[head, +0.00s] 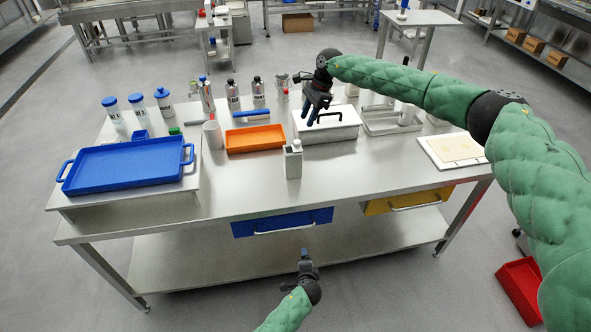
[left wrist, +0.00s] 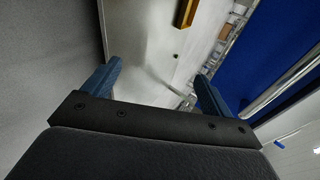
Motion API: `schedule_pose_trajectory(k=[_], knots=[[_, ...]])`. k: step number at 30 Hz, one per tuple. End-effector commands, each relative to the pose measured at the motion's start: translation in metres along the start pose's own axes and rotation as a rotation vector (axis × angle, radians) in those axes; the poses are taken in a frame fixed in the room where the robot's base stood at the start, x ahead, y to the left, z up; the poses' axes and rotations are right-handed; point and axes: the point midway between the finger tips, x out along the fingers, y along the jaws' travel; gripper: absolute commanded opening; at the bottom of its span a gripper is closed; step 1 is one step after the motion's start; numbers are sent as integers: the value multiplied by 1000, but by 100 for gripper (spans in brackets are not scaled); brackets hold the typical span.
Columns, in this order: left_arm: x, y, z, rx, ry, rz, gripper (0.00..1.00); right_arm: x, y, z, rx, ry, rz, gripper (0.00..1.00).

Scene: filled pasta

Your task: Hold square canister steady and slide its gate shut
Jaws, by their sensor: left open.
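The square canister (head: 293,162), light grey with a small dark part at its top, stands upright near the table's front edge, in the middle of the head view. Whether its gate is open or shut is too small to tell. My left gripper (head: 304,254) is low in front of the table, below the canister and apart from it. Its blue fingers are spread and empty in the left wrist view (left wrist: 155,82). My right gripper (head: 317,112) is above the table, behind and right of the canister, over a white lidded box (head: 335,129). Its two fingers appear apart.
An orange tray (head: 255,138) lies left behind the canister, and a blue tray (head: 125,168) stands on a raised stand at left. Bottles (head: 258,92) line the back. A blue drawer (head: 283,221) and a yellow drawer (head: 408,201) sit under the tabletop.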

Motion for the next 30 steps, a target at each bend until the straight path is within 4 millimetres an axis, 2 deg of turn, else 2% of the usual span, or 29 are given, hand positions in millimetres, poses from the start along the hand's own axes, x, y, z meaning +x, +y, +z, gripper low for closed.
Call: schedule_pose_trajectory(k=[1, 7, 12, 15, 18, 20, 23, 30], knots=[[-2, -23, -14, 38, 10, -42, 85, 0, 0, 0, 0, 0, 0, 36], [-21, -102, -65, 202, 24, -211, 85, 0, 0, 0, 0, 0, 0, 36], [-47, -168, -106, 338, 20, -368, 85, 0, 0, 0, 0, 0, 0, 36], [-65, -206, -129, 432, 3, -465, 85, 0, 0, 0, 0, 0, 0, 36], [-76, -243, -141, 559, -42, -552, 85, 0, 0, 0, 0, 0, 0, 36], [-75, -257, -140, 642, -80, -579, 85, 0, 0, 0, 0, 0, 0, 36], [-63, -275, -126, 786, -156, -587, 85, 0, 0, 0, 0, 0, 0, 36], [-21, -315, -70, 1133, -363, -525, 85, 0, 0, 0, 0, 0, 0, 36]])
